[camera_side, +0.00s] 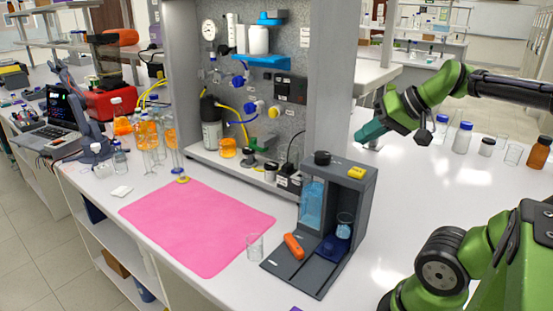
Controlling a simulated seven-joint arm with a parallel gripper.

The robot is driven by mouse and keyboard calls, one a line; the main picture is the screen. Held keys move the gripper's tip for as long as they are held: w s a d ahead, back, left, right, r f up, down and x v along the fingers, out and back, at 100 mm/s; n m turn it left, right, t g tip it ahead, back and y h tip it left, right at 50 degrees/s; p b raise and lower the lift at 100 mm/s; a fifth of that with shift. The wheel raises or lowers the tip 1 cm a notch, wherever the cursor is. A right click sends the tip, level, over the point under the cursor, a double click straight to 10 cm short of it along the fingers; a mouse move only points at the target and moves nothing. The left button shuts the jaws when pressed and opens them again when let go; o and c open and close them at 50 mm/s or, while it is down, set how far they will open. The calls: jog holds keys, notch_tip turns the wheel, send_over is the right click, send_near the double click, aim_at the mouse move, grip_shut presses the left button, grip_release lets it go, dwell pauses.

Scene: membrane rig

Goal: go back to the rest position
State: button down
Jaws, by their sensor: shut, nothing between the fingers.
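My gripper (368,133) is at the end of my green arm, to the right of the grey post of the rig. It is a teal and grey shape held above the white bench, shut and with nothing seen in it. Its fingertips are small in this view. It is apart from the membrane rig (325,222), a dark grey stand with a blue liquid column and an orange object (293,246) on its base.
A pink mat (200,225) lies on the bench, with a glass beaker (254,246) at its right edge. A grey panel (285,130) with valves and tubing stands behind. Several bottles, including a brown one (539,153), stand at the right. The bench between rig and bottles is clear.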

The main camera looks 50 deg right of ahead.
dwell(0.3)
jog(key=a+f+n+g, duration=0.1)
jog(key=a+f+n, duration=0.1)
jog(key=a, duration=0.7)
jog(key=w+a+f+n+g+y, duration=0.1)
jog(key=a+f, duration=0.2)
jog(key=a, duration=0.7)
jog(key=shift+w+f+n, duration=0.3)
jog(key=shift+n, duration=0.1)
dwell(1.1)
jog(key=d+r+m, duration=0.1)
jog(key=d+r, duration=0.2)
jog(key=d, duration=0.3)
jog(key=s+d+r+m+t, duration=0.1)
jog(key=d+r, duration=0.2)
jog(key=d, duration=0.3)
jog(key=d+r+m+t+h, duration=0.1)
jog(key=d+r, duration=0.2)
jog(key=d, duration=0.4)
jog(key=shift+s+r+m, duration=0.2)
jog(key=shift+s+m, duration=0.1)
jog(key=shift+m, duration=0.1)
